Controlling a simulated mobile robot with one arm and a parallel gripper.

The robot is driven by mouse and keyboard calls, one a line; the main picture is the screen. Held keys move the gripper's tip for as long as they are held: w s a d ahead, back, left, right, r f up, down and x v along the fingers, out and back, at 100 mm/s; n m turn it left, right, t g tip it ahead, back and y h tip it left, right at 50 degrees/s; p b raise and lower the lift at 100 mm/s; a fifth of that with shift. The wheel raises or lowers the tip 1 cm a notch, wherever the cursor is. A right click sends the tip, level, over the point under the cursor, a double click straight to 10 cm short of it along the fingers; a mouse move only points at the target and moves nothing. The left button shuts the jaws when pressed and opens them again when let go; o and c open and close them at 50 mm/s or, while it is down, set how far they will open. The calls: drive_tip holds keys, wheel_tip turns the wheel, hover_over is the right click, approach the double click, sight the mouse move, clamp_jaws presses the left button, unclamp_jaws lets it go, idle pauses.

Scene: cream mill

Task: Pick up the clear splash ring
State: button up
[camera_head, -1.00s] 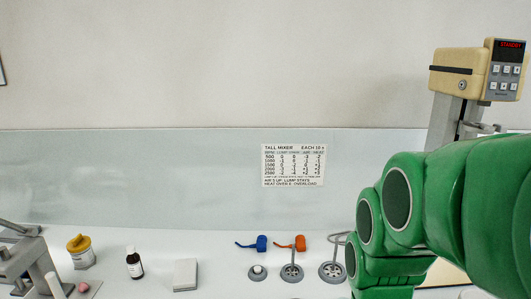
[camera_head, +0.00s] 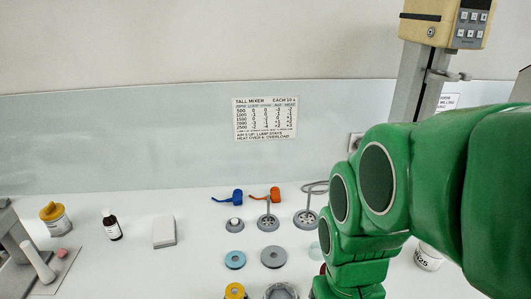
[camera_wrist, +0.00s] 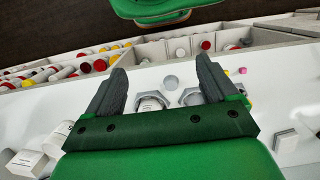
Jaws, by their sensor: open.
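A pale, see-through greenish round piece (camera_head: 325,235) shows in the head view, partly hidden behind my green arm; it may be the clear splash ring, but I cannot tell for sure. My gripper (camera_wrist: 160,68) is open and empty in the wrist view, its two dark fingers spread wide above the white bench. Two round metal-rimmed pieces (camera_wrist: 150,103) lie beyond and between the fingers, partly cut off by the gripper body. A small grey disc (camera_wrist: 171,81) lies just past them. The gripper's fingers are hidden in the head view.
A blue ring (camera_head: 235,260) and a grey ring (camera_head: 273,257) lie on the white bench (camera_head: 180,265). Several stirrers with grey bases (camera_head: 268,222) stand behind them. A mixer column (camera_head: 415,85) rises at right. A divided bin (camera_wrist: 150,52) holds several coloured-capped vials.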

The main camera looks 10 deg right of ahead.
drive_tip(key=w+d+f, duration=0.2)
drive_tip(key=w, duration=1.2)
drive_tip(key=t, duration=0.2)
approach(319, 245)
drive_tip(key=s+a, duration=0.1)
drive_tip(key=s, duration=0.2)
drive_tip(key=shift+w+f, duration=0.2)
drive_tip(key=shift+f, duration=1.15)
drive_tip(key=shift+w+f, duration=0.15)
drive_tip(key=shift+f, duration=1.15)
drive_tip(key=shift+w+f, duration=0.2)
drive_tip(key=shift+f, duration=1.15)
drive_tip(key=c, duration=1.1)
drive_tip(key=shift+r, duration=0.15)
